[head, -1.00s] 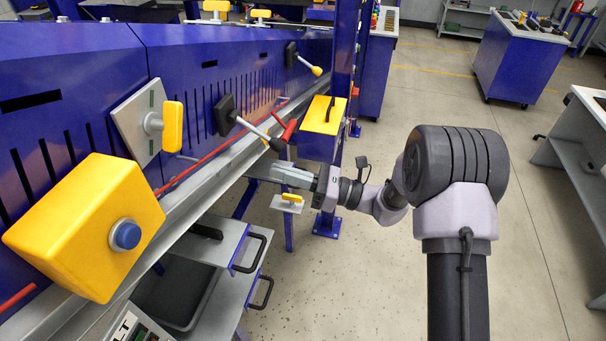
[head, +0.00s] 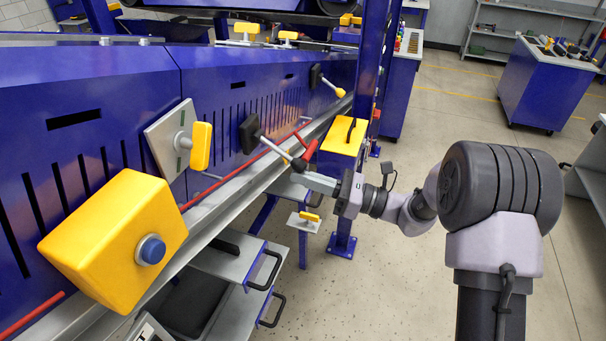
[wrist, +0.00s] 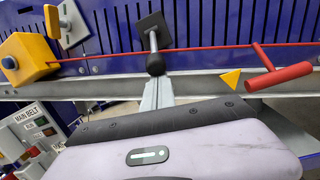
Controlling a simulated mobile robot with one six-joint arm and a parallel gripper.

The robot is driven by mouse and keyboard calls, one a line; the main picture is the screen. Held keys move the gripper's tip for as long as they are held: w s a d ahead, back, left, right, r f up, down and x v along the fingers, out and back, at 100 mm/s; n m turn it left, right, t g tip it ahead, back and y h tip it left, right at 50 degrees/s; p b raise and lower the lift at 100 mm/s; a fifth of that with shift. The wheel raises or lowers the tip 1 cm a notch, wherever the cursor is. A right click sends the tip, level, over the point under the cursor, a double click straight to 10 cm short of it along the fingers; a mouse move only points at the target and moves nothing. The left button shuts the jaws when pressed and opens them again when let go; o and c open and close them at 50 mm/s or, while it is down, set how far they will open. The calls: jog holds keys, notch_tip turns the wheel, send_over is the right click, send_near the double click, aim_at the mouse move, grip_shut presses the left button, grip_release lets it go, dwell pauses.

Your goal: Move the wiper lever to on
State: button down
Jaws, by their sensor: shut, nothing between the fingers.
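A lever with a black square base (head: 250,134), a metal rod and a black ball knob (head: 299,165) sticks out from the blue machine side. In the head view it slants down to the right. No label shows that it is the wiper lever. In the wrist view its knob (wrist: 155,65) is straight ahead of my fingertips. My gripper (head: 308,180) is shut and empty, just below the knob; the fingers also show in the wrist view (wrist: 157,92). I cannot tell whether they touch the knob.
A red T-handle (wrist: 280,78) is close on the right, with a yellow box (head: 343,135) beyond it. A yellow-knobbed lever (head: 339,92) is farther along. A yellow rotary handle (head: 201,146) and a yellow box with a blue button (head: 115,240) are left. A metal rail (head: 240,196) runs below.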

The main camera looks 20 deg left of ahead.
notch_tip(320, 180, up, 13)
jog(key=d+h+p, duration=0.2)
jog(key=h+p, duration=0.8)
jog(key=p, duration=1.5)
jog(key=shift+r+g+h, duration=0.2)
jog(key=shift+g+h, duration=0.1)
jog(key=shift+h, duration=0.1)
jog(key=shift+s+a+r, duration=0.1)
jog(key=shift+m, duration=0.3)
